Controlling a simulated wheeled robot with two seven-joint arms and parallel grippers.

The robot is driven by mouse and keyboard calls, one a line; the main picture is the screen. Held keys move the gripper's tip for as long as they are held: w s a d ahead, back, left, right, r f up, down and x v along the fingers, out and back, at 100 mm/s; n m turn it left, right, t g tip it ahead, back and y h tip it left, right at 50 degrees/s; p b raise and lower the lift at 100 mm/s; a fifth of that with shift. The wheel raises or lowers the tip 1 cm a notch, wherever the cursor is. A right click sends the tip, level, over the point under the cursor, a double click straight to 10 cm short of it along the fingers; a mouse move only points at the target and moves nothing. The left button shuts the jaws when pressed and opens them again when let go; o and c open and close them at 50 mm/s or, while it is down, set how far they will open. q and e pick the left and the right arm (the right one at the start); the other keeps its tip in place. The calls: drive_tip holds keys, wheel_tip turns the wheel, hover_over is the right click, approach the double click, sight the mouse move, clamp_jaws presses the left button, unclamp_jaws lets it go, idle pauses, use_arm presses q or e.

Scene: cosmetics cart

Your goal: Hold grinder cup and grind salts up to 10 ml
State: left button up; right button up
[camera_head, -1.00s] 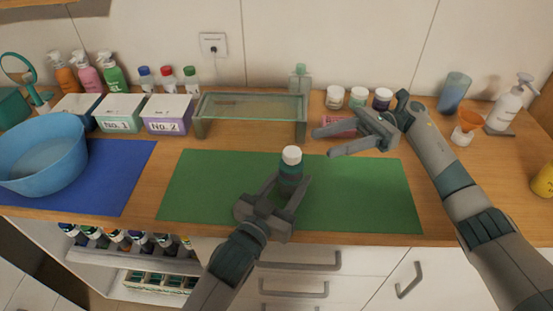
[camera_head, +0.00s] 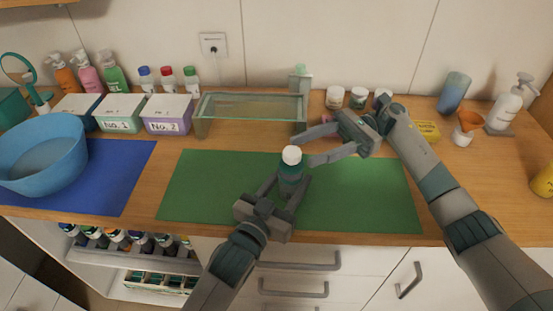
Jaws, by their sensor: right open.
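The grinder cup (camera_head: 291,174), a dark green jar with a white top, stands upright over the green mat (camera_head: 370,190). My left gripper (camera_head: 287,190) has its fingers on both sides of the cup's lower part and appears shut on it. I cannot tell whether the cup's base touches the mat. My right gripper (camera_head: 305,148) is open and empty. Its fingertips are just right of the cup's white top, one farther back than the other. I see no clear salt level in the cup.
A glass-topped stand (camera_head: 250,108) is behind the mat. A blue bowl (camera_head: 42,155) sits on a blue mat (camera_head: 115,180) at left. Small jars (camera_head: 357,98), a yellow box (camera_head: 426,131) and a pump bottle (camera_head: 512,105) are at right. The mat's left part is clear.

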sight(284, 158)
drive_tip(key=x, duration=0.9)
drive_tip(key=shift+c, duration=0.5)
drive_tip(key=c, duration=1)
